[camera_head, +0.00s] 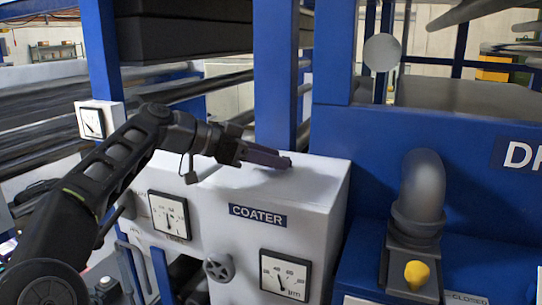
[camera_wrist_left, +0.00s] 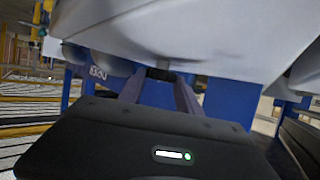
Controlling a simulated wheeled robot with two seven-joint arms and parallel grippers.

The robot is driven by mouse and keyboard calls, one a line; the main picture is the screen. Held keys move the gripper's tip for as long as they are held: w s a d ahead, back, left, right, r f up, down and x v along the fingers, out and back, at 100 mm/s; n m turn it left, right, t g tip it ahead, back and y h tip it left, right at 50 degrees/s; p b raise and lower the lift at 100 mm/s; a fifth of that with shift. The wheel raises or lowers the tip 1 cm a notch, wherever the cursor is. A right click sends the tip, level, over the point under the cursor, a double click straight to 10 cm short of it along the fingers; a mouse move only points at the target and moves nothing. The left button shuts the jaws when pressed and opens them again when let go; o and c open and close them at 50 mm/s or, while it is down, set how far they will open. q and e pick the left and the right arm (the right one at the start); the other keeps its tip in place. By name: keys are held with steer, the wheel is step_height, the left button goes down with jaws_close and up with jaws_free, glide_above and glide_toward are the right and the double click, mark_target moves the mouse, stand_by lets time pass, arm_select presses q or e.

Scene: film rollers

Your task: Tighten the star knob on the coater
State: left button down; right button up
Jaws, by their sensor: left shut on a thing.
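The coater (camera_head: 300,190) is a white box with a blue COATER label and dial gauges on its front. My left gripper (camera_head: 286,163) reaches over its top from the left, tips close to the top face. In the left wrist view the two fingers (camera_wrist_left: 160,80) converge on a small dark piece, the star knob (camera_wrist_left: 160,74), against a pale surface. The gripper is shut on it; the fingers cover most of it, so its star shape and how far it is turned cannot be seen. My right gripper is out of view.
A grey handwheel (camera_head: 218,268) and a gauge (camera_head: 285,275) are on the coater's front. A blue post (camera_head: 276,75) rises behind the coater. To the right stand a blue housing (camera_head: 470,160) and a grey elbow pipe (camera_head: 421,190) with a yellow knob (camera_head: 416,273).

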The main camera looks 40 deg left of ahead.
arm_select(q)
steer(key=c, duration=0.8)
jaws_free()
steer(key=shift+f, duration=0.1)
steer(key=shift+s, duration=0.1)
steer(key=b+v, duration=0.1)
steer(key=v, duration=0.6)
steer(key=shift+s+a, duration=0.15)
steer(key=shift+s, duration=0.15)
